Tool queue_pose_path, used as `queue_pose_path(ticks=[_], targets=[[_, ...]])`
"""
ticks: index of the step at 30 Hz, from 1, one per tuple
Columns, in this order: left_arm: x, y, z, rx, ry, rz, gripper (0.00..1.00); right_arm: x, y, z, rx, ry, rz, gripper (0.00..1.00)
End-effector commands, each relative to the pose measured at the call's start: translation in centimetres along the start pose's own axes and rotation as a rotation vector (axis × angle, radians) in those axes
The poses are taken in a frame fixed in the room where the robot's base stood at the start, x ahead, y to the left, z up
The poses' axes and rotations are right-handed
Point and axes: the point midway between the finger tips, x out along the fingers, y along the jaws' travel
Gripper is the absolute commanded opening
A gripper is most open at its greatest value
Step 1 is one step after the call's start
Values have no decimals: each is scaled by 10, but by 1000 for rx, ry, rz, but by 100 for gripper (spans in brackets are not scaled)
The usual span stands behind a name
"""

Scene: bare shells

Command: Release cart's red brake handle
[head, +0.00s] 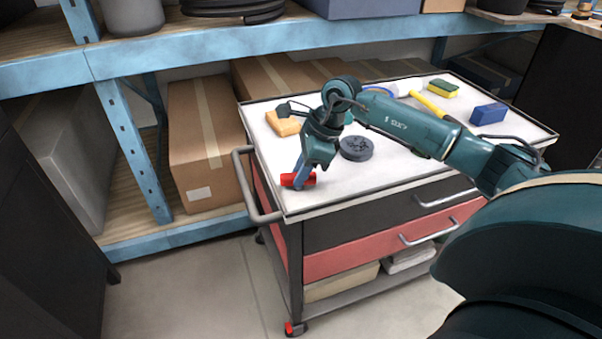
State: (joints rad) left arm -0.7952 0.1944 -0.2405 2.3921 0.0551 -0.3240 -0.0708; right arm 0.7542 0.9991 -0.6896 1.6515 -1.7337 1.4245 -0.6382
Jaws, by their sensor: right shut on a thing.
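The cart (345,213) stands in front of the shelves, with a pale top and a grey push rail (258,212) at its left end. The red brake handle (307,181) is a short red bar at the front left of the cart top. My right gripper (298,178) reaches down over it from the right and is shut on it. The fingers hide the bar's middle, and I cannot tell how it is mounted. My left gripper is not in view.
On the cart top are an orange-tan block (282,124), a dark round disc (356,148), a blue block (488,114) and a yellow-green sponge (443,88). A blue shelf rack (150,62) with cardboard boxes (195,150) stands behind. The floor (190,285) at front left is clear.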

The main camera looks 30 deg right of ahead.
Motion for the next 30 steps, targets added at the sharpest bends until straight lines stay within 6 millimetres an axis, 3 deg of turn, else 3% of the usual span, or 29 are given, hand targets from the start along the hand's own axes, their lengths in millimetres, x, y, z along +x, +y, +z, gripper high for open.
queue_pose_path(ticks=[12, 30], targets=[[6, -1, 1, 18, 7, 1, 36, -1, -2, 1, -215, 0, 85, 0], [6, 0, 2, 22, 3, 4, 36, 0, -2, 0, -261, 1, 105, 0]])
